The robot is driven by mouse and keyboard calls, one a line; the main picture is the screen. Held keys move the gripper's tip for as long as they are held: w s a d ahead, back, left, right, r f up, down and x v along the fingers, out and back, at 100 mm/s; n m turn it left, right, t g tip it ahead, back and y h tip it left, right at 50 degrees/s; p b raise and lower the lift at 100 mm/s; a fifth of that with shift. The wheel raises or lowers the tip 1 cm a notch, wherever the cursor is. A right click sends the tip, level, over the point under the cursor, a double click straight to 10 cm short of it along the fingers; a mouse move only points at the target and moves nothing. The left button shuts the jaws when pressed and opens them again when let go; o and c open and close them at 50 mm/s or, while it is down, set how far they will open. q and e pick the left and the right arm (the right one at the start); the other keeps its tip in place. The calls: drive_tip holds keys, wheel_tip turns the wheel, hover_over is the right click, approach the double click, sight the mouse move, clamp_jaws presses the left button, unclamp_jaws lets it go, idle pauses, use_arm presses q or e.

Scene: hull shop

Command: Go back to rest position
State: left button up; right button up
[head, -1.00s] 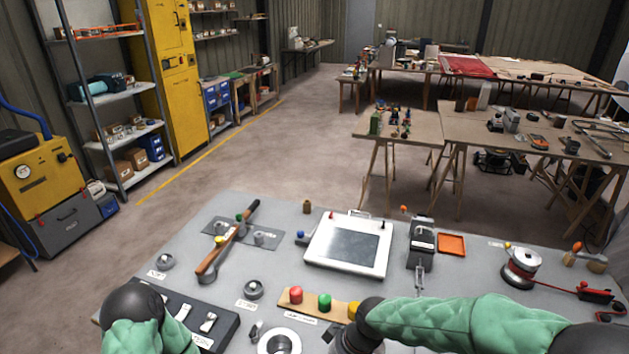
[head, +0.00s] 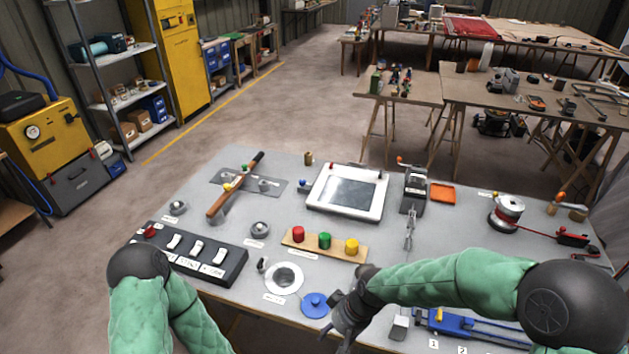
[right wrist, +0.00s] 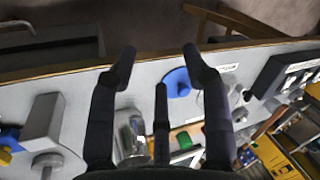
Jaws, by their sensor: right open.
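My right gripper (head: 343,322) hangs over the front edge of the grey table (head: 290,195), beside a blue round knob (head: 314,304). In the right wrist view my right gripper (right wrist: 157,68) is open, its fingers spread with nothing held between them. The blue knob (right wrist: 179,82) shows beyond the fingers, apart from them. My left arm comes in at the lower left of the head view, in a green sleeve with a black joint. My left gripper is out of view.
A black switch panel (head: 187,252), a wooden strip with coloured buttons (head: 290,248), a white-framed screen (head: 346,191) and a red-and-silver reel (head: 508,212) stand on the table. A blue tool (head: 455,325) lies right of my gripper. Open floor lies behind the table.

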drive_tip(key=s+d+f+m, duration=0.2)
drive_tip(key=s+f, duration=0.3)
drive_tip(key=f, duration=0.6)
drive_tip(key=s+d+f+m, duration=0.3)
drive_tip(key=s+f, duration=0.3)
drive_tip(key=f, duration=0.4)
drive_tip(key=shift+f+m, duration=0.35)
drive_tip(key=shift+m, duration=0.05)
